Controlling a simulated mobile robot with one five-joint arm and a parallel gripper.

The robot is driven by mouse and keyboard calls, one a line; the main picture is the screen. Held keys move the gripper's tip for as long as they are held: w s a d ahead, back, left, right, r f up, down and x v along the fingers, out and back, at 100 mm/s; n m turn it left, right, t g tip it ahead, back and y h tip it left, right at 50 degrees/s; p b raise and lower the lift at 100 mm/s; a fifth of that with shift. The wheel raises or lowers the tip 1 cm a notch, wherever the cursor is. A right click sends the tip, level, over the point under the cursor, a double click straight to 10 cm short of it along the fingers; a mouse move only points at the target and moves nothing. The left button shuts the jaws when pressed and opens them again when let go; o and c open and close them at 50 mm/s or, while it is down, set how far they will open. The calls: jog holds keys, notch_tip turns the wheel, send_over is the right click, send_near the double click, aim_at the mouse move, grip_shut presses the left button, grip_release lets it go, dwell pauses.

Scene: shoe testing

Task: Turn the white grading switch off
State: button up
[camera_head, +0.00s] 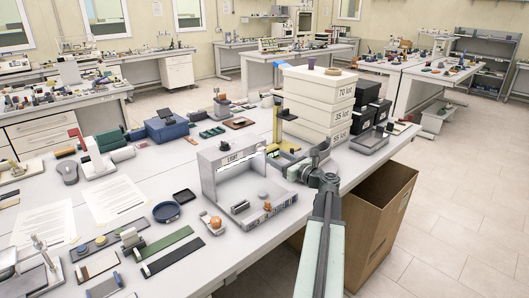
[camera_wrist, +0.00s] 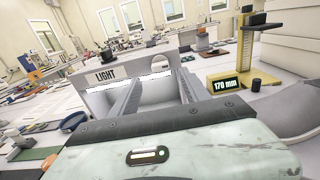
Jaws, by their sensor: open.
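A grey-white booth (camera_head: 207,184) marked LIGHT stands near the table's front edge; it also shows ahead in the wrist view (camera_wrist: 98,97). A bright strip glows under its top panel in both views. I cannot clearly make out the white grading switch; small parts along the booth's front edge are too small to tell apart. My gripper (camera_head: 294,172) is at the right of the booth in the head view. In the wrist view my gripper (camera_wrist: 157,76) has its two fingers spread apart, pointing at the booth, with nothing held between them.
A yellow gauge (camera_wrist: 247,50) reading 170 mm stands right of the booth. White lot boxes (camera_head: 318,102) are stacked behind my arm. A blue round dish (camera_head: 166,212) and strips lie left of the booth. A cardboard box (camera_head: 378,225) stands on the floor.

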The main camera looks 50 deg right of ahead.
aim_at(263, 150)
jog(key=w, duration=0.7)
jog(key=shift+d, duration=0.25)
